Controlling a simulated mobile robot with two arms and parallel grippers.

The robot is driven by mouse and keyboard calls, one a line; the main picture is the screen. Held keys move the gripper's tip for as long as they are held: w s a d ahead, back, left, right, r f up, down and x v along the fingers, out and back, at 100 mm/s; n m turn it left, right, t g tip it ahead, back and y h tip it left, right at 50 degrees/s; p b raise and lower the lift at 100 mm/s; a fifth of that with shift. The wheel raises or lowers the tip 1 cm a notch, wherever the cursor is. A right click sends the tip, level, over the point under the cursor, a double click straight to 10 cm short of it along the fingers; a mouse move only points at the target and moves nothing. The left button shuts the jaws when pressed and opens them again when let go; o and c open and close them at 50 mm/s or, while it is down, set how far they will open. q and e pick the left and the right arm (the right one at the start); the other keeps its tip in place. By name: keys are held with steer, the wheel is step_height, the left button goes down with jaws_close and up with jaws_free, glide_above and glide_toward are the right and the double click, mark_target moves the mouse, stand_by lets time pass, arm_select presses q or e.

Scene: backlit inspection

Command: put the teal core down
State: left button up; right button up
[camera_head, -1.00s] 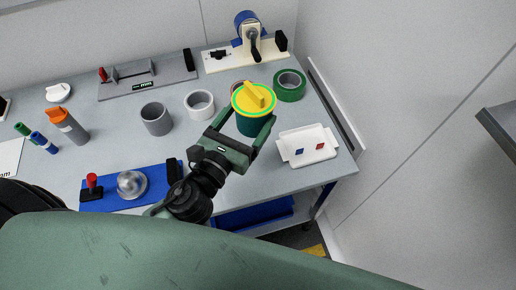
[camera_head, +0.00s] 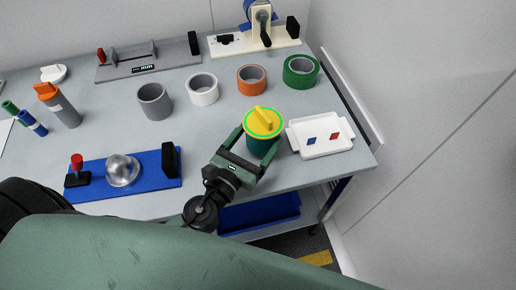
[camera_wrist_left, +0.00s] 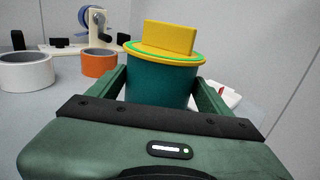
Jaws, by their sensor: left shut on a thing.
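The teal core (camera_head: 262,146) is a teal cylinder with a yellow lid (camera_head: 263,121) that has a raised yellow bar and a green ring. My left gripper (camera_head: 254,143) is shut on it, one finger on each side. In the left wrist view the teal core (camera_wrist_left: 158,84) stands upright between the fingers. It is near the front of the grey table (camera_head: 213,130), just left of the white tray. I cannot tell whether its base touches the table, since the gripper hides it. My right gripper is not in view.
The white tray (camera_head: 335,149) holds a blue and a red piece. Orange (camera_head: 251,79), green (camera_head: 301,71), white (camera_head: 202,89) and grey (camera_head: 154,100) rings stand behind. A blue fixture board (camera_head: 100,186) lies at left. Bare table lies between the rings and the board.

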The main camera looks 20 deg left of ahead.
mark_target(254, 150)
arm_select(q)
steer(key=shift+f+b, duration=0.65)
steer(key=shift+f, duration=0.9)
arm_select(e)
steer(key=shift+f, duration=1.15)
